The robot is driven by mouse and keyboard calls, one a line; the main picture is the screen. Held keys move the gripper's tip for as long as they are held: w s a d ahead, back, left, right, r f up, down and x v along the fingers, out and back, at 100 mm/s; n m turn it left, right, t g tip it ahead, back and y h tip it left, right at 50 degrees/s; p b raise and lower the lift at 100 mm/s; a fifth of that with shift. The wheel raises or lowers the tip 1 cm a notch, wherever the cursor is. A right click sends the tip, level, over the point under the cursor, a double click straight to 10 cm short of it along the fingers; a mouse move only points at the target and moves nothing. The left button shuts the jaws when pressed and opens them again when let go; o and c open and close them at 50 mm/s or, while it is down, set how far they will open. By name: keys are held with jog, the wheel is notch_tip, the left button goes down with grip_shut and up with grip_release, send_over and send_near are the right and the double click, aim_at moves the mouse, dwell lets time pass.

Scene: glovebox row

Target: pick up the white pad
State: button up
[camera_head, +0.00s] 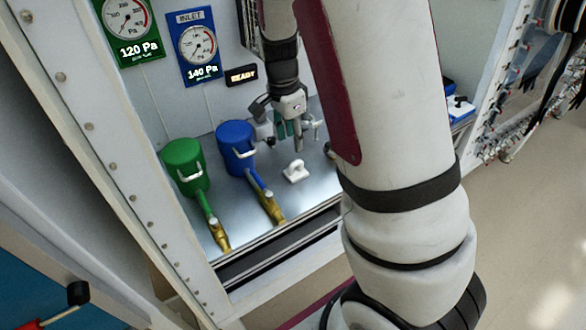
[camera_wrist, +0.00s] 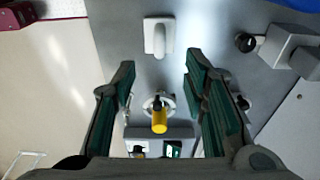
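The white pad (camera_head: 296,171) is a small white block with a raised handle, lying on the grey metal work surface (camera_head: 262,205). In the wrist view the pad (camera_wrist: 158,36) shows at the top centre, beyond my fingertips and apart from them. My gripper (camera_head: 296,143) hangs above the surface, behind the pad in the head view. In the wrist view my gripper (camera_wrist: 160,66) has its two green-lined fingers spread wide. Nothing is held between them.
A green canister (camera_head: 184,166) and a blue canister (camera_head: 236,147) with yellow-tipped pipes stand left of the pad. A yellow-handled fitting (camera_wrist: 159,122) shows between my fingers in the wrist view. Grey blocks (camera_wrist: 288,46) lie at right. Gauges (camera_head: 198,44) hang on the back wall.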

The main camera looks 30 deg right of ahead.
aim_at(295, 161)
jog(key=f, duration=0.3)
jog(key=d+f, duration=0.1)
jog(key=f, duration=0.6)
jog(key=shift+d+p, duration=0.15)
jog(key=shift+p, duration=0.2)
grip_shut()
